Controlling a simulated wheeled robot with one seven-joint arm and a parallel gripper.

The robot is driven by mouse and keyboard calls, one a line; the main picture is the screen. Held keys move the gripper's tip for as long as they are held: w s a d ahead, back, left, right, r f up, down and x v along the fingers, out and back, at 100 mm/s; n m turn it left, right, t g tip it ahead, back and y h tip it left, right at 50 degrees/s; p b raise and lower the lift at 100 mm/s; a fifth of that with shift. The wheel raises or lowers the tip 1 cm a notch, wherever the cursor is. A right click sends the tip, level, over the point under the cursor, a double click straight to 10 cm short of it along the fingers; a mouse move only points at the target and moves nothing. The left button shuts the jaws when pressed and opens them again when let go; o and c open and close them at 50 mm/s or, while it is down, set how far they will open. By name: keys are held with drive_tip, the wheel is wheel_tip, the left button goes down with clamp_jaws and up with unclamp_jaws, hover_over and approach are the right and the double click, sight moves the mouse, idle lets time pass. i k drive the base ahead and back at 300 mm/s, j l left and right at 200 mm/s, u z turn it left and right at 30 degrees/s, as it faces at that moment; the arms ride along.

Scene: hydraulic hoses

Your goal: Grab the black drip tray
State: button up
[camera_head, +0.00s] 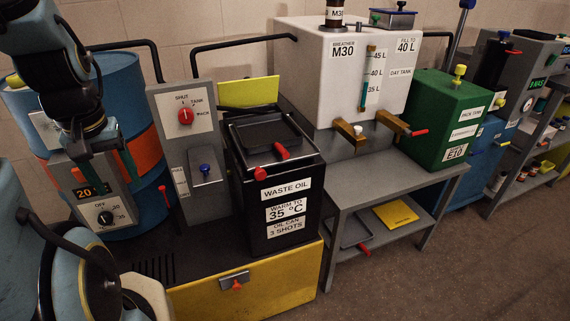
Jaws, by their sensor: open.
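A dark, shallow tray (354,231) with a red handle (364,250) at its front lies on the lower shelf of the grey bench; it looks like the black drip tray. The bench top and legs stand around it, and its rear part is in shadow. My gripper (98,160) hangs at the far left, in front of the blue drum and the control box with the "20" display. It is open, nothing shows between its fingers, and it is far from the tray.
A yellow tray (396,214) lies right of the dark tray on the shelf (412,236). The black waste oil bin (280,190), with red handles on top, stands on a yellow-fronted platform (250,292) left of the bench. The floor (440,285) in front of the bench is clear.

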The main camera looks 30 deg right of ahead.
sight(266, 133)
drive_tip(key=l+u, duration=0.1)
drive_tip(key=u, duration=0.5)
drive_tip(key=k+l+u, duration=0.2)
drive_tip(key=l+u, duration=0.15)
drive_tip(key=k+l+u, duration=0.2)
drive_tip(key=u, duration=0.15)
drive_tip(key=k+l+u, duration=0.3)
drive_tip(key=k+l, duration=0.35)
drive_tip(key=k+l+u, duration=0.15)
drive_tip(key=k+l, duration=0.15)
drive_tip(key=k, duration=0.25)
drive_tip(key=k+l, duration=0.3)
drive_tip(key=k, duration=0.15)
